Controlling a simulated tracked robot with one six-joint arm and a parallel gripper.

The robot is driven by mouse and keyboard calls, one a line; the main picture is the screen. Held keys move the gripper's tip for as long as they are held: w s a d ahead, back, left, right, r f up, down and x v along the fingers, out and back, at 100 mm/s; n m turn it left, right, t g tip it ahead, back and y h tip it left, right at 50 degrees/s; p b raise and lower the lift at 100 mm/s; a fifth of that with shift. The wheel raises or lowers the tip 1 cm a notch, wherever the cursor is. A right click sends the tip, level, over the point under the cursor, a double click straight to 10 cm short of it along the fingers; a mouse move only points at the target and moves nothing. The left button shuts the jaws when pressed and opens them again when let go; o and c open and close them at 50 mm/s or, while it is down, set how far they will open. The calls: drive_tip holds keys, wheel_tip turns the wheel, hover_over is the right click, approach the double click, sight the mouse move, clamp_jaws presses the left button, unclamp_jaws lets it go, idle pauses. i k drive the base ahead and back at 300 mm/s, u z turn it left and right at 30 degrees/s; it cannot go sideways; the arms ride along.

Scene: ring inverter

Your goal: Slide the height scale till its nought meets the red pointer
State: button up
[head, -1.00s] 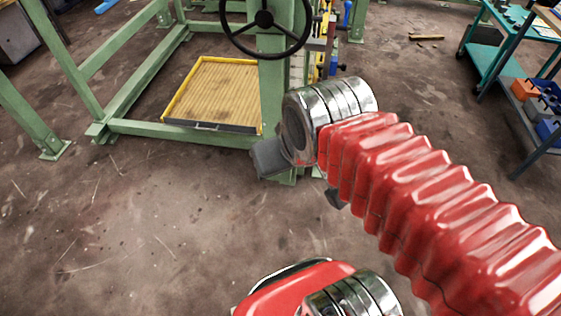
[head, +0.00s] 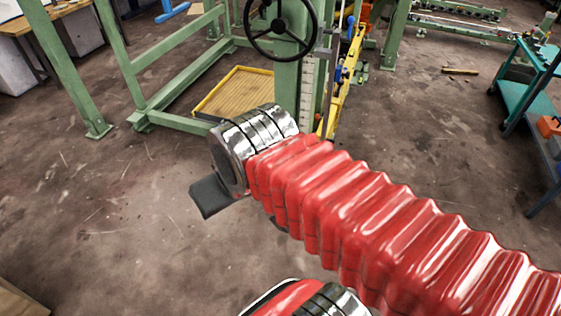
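A pale strip with faint marks, apparently the height scale (head: 307,92), runs down the right side of the green column (head: 286,78) below the black handwheel (head: 280,22). Its numbers are too small to read, and my wrist hides what lies below it. I cannot make out the red pointer. My gripper (head: 212,196) shows only as a dark grey piece beyond the chrome wrist rings, left of and in front of the column. It appears apart from the scale. Its fingers are mostly hidden, so its opening does not show.
A yellow-rimmed tray (head: 243,70) lies in the green frame left of the column. A yellow upright bar (head: 338,88) with blue parts stands just right of the scale. A teal trolley (head: 530,105) is at the far right. Open floor (head: 130,225) lies at the front left.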

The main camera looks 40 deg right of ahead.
sight(307, 65)
drive_tip(key=u, duration=0.25)
drive_tip(key=k, duration=0.45)
drive_tip(key=u, duration=0.25)
drive_tip(key=i, duration=0.8)
drive_tip(key=z, duration=0.4)
drive_tip(key=i, duration=0.8)
drive_tip(key=z, duration=0.95)
drive_tip(key=i, duration=1.05)
drive_tip(key=z, duration=0.55)
